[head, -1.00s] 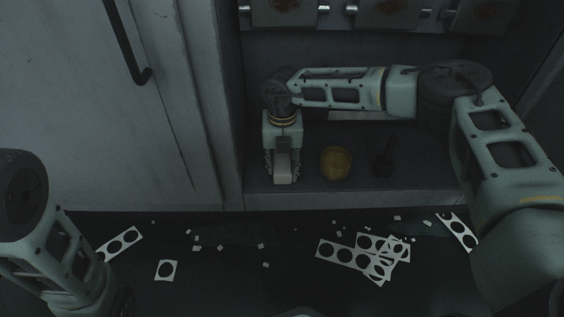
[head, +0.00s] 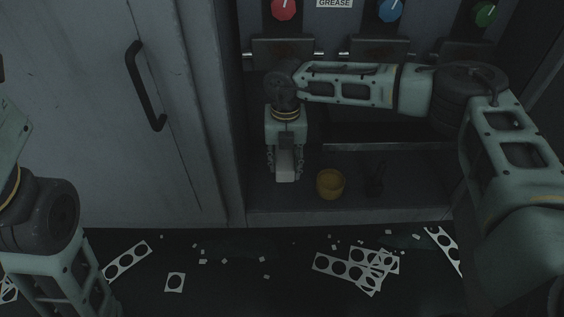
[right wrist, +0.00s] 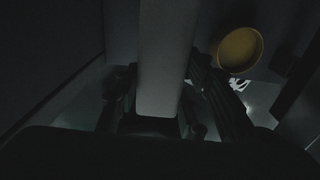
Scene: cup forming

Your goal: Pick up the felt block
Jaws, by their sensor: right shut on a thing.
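The felt block (head: 285,172) is a pale grey block at the left part of the shelf niche. My right gripper (head: 285,160) points down and is shut on it. The block's lower end hangs below the fingers and seems to be a little above the shelf. In the right wrist view the block (right wrist: 165,60) runs long and pale between the dark fingers (right wrist: 160,115). Part of the left arm shows at the left of the head view, but its gripper is out of the picture.
A yellow cup-like pot (head: 330,184) stands on the shelf (head: 300,213) right of the block, with a dark tool (head: 376,180) beyond it. A cabinet door (head: 110,120) is at left. Punched strips (head: 345,268) and scraps litter the floor. Coloured knobs (head: 390,10) are above.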

